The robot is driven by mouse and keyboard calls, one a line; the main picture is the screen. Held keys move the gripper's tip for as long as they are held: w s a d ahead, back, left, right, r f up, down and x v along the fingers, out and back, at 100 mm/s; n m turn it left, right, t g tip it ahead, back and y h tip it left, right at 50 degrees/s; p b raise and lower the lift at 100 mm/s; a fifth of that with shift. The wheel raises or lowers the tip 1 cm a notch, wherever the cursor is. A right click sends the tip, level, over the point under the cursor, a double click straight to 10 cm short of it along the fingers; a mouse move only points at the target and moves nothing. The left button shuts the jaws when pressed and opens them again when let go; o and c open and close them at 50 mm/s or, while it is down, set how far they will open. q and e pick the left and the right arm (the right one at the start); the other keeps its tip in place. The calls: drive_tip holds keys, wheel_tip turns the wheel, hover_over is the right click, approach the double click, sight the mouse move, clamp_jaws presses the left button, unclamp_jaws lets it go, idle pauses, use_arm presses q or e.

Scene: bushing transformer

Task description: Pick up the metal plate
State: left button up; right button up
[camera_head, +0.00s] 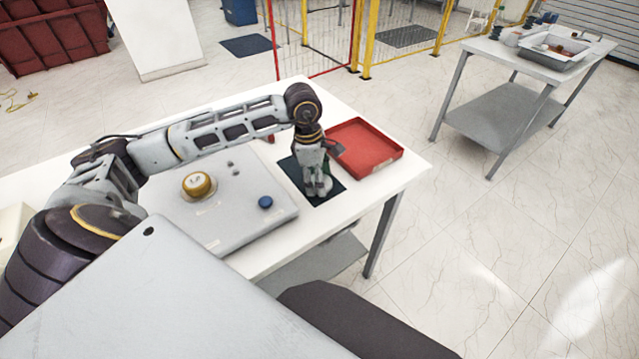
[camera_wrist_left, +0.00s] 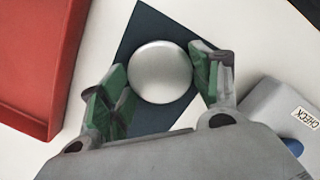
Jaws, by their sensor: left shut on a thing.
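The metal plate (camera_wrist_left: 160,72) is a round, shiny silver disc over a dark blue mat in the left wrist view. My left gripper (camera_wrist_left: 163,84) has its green-padded fingers on either side of the plate and is shut on it. In the head view my left gripper (camera_head: 318,187) points down over the dark mat (camera_head: 297,172) and hides the plate. I cannot tell whether the plate rests on the mat or is slightly above it. My right gripper is not in view.
A red tray (camera_head: 364,147) stands right beside the mat. A grey panel (camera_head: 235,222) with a yellow round part (camera_head: 198,185) and a blue knob (camera_head: 265,202) lies to the left. The white table (camera_head: 405,172) ends just right of the tray. Another table (camera_head: 505,110) stands farther back.

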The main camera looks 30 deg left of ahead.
use_arm(q)
drive_tip(key=shift+r, duration=0.1)
drive_tip(key=shift+r, duration=0.45)
wheel_tip(320, 180, up, 3)
drive_tip(key=shift+f, duration=0.1)
wheel_tip(320, 180, up, 4)
drive_tip(key=shift+r, duration=1.1)
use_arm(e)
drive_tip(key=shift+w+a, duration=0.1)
use_arm(q)
drive_tip(key=shift+r, duration=0.15)
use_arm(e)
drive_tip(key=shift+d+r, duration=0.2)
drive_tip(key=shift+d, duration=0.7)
